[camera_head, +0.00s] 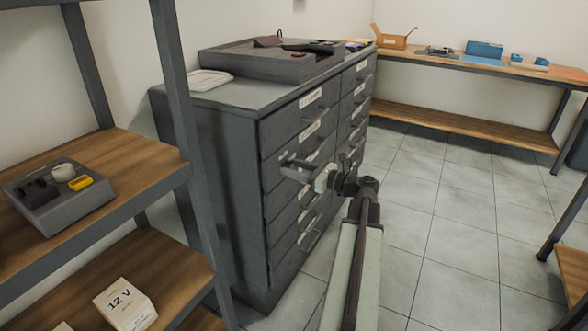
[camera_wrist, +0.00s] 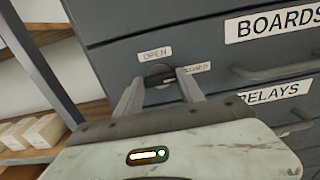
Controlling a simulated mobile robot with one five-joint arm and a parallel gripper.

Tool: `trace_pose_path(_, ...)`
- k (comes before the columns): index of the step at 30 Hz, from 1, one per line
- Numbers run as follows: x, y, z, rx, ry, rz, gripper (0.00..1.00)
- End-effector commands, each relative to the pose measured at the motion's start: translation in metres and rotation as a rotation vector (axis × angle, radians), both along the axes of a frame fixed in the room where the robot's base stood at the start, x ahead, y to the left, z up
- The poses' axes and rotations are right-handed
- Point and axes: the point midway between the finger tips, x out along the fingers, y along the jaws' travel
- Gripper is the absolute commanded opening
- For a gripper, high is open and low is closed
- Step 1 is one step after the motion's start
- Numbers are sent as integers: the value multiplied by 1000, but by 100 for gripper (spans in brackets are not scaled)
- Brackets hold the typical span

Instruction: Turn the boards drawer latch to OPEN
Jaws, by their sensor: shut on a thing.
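The boards drawer latch (camera_wrist: 157,71) is a dark round knob on the grey cabinet front, beside the BOARDS label (camera_wrist: 273,22). An OPEN label (camera_wrist: 155,53) sits above it and a CLOSED label (camera_wrist: 196,69) to its right. My gripper (camera_wrist: 160,80) is shut on the latch, one finger on each side. The fingers and their shadow partly hide the knob, so I cannot tell clearly which label it points to. In the head view my gripper (camera_head: 298,170) is at the cabinet front; the latch is hidden there.
The grey drawer cabinet (camera_head: 205,145) has several bar handles sticking out, one (camera_wrist: 275,69) right of the latch. A shelf rack (camera_head: 120,160) stands close on the left. A wooden bench (camera_head: 460,125) runs along the back. Tiled floor (camera_head: 440,240) is clear on the right.

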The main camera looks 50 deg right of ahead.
Motion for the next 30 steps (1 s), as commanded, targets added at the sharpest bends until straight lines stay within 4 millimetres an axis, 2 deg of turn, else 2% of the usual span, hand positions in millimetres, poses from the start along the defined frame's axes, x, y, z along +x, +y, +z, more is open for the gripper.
trace_pose_path(11,0,2,0,-118,-30,4,5)
trace_pose_path(30,0,3,-1,-686,-168,5,5)
